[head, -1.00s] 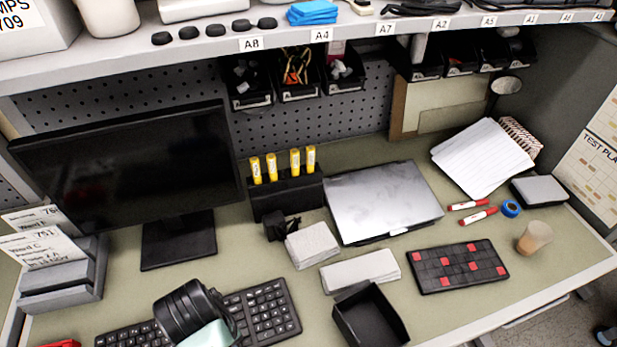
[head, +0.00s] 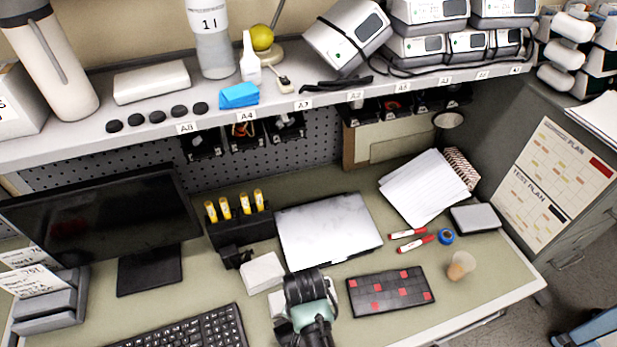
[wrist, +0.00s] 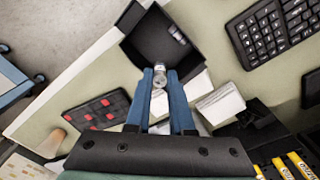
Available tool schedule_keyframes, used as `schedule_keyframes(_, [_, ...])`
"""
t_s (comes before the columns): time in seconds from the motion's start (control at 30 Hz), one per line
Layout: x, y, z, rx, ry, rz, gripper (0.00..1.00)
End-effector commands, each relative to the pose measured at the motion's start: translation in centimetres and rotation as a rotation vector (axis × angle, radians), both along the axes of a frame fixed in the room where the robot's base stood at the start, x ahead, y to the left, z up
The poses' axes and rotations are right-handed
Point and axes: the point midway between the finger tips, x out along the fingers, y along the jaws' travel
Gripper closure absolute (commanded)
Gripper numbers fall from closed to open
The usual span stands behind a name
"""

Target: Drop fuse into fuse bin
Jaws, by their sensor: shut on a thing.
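My gripper (wrist: 160,84) shows in the wrist view with two blue fingers shut on a small clear fuse with metal caps (wrist: 159,75). The black open-topped fuse bin (wrist: 150,38) lies beyond the fingertips in that view. The held fuse overlaps the bin's near side in the picture; its exact height above the bin I cannot tell. Another small fuse-like cylinder (wrist: 178,35) lies inside the bin. In the head view my arm stands over the front middle of the desk and hides the fingers, the fuse and most or all of the bin.
A black tray with red squares (head: 390,291) lies right of my arm. A white card stack (head: 262,272) and keyboard (head: 190,330) lie to its left. A grey laptop (head: 328,230) and a black rack with yellow tubes (head: 238,231) stand behind. A cup (head: 461,266) stands at right.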

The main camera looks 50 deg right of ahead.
Motion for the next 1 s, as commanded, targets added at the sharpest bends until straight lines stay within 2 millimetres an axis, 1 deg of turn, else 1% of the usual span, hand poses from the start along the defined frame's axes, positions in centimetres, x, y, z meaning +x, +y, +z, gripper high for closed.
schedule_keyframes(0.03, [-0.5,-0.4,0.4,0.001,0.003,-0.032,1.00])
schedule_keyframes(0.07, [-0.6,-0.6,0.4,0.001,0.003,-0.045,1.00])
schedule_keyframes(0.27, [-0.9,-0.9,-0.7,0.000,0.001,-0.071,1.00])
schedule_keyframes(0.7, [-0.8,-0.9,-5.4,0.000,0.001,-0.067,1.00])
schedule_keyframes(0.83, [-0.8,-0.8,-5.9,0.000,0.001,-0.066,1.00])
schedule_keyframes(1.0, [-0.8,-0.8,-5.8,0.000,0.001,-0.066,1.00])
